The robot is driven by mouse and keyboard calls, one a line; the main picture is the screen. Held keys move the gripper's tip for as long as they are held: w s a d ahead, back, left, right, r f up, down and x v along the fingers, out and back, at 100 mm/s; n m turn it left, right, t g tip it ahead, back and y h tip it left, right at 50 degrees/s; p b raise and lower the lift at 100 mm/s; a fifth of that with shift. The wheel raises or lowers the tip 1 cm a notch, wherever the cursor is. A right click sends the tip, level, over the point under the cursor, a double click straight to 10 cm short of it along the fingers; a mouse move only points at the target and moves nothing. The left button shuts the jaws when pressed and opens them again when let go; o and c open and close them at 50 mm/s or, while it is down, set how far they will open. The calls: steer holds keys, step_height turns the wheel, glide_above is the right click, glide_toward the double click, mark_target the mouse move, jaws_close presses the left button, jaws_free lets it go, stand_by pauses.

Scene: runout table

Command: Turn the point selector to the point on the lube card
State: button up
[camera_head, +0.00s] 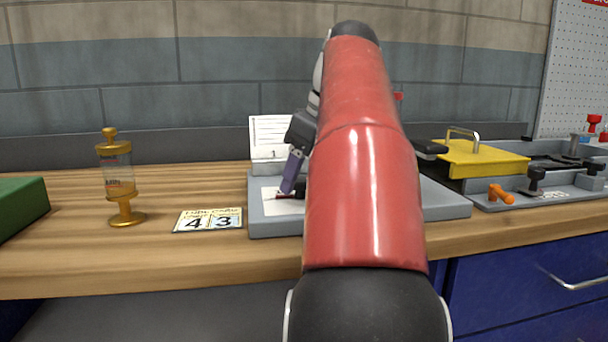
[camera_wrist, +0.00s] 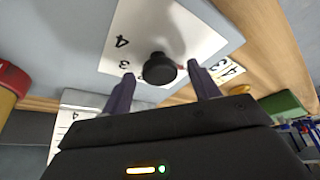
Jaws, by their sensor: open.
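The lube card (camera_head: 208,220) lies flat on the wooden bench, left of a grey unit (camera_head: 275,228), and shows a large 4 and 3. It also appears in the wrist view (camera_wrist: 229,71). The point selector, a round black knob (camera_wrist: 159,68), stands on a white dial plate (camera_wrist: 190,30) marked with numbers, 4 and 3 among those visible. My gripper (camera_wrist: 161,88) is open, with one finger on each side of the knob and visible gaps between. In the head view my arm hides most of the unit; where the knob points cannot be told.
A brass-and-glass oiler (camera_head: 118,180) stands left of the card, and a green box (camera_head: 20,208) at the far left. A white printed sheet (camera_head: 270,137) stands behind the unit. At right are a yellow-lidded box (camera_head: 485,160) and an orange handle (camera_head: 501,194).

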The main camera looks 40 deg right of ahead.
steer(key=c, duration=1)
steer(key=shift+o, duration=0.2)
